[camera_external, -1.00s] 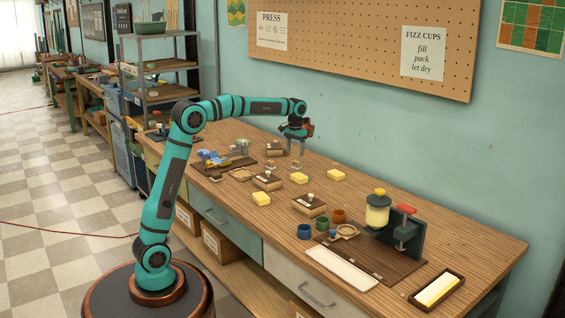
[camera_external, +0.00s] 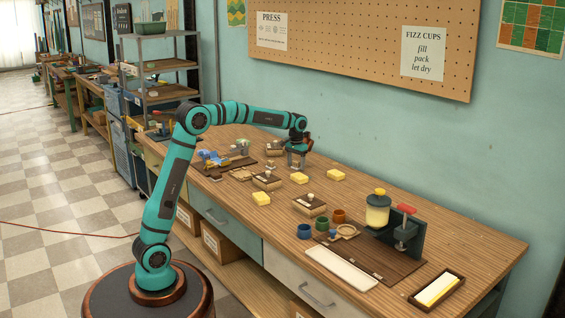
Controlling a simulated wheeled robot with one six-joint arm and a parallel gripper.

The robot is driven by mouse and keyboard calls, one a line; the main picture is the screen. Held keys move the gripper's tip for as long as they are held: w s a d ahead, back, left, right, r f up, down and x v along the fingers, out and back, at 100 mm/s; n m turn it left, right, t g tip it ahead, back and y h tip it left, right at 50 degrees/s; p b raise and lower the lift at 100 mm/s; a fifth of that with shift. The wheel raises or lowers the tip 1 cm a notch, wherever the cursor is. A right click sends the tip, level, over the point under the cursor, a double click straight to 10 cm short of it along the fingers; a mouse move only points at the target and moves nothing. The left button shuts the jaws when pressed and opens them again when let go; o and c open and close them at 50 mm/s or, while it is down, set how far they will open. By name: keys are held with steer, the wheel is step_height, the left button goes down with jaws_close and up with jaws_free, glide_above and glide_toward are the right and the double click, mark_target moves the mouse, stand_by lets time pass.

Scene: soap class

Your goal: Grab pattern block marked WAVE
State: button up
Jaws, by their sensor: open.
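Several wooden blocks with pale knobs stand on the workbench (camera_external: 400,205), and their markings are too small to read, so I cannot tell which one says WAVE. One block (camera_external: 309,207) is near the middle of the bench, another block (camera_external: 266,183) is to its left, and a third block (camera_external: 274,151) is farther back. My gripper (camera_external: 296,165) is open and points down over the back part of the bench. It is just right of the third block and behind a yellow soap bar (camera_external: 299,179). No block shows between its fingers.
More yellow soap bars (camera_external: 336,175) (camera_external: 261,199) lie around the blocks. To the right are coloured cups (camera_external: 322,224), a yellow-filled jar (camera_external: 377,213), a press (camera_external: 405,235) and a white tray (camera_external: 341,267). A dark board (camera_external: 225,168) with tools lies left.

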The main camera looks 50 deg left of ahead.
steer(key=c, duration=1.1)
steer(key=shift+o, duration=0.2)
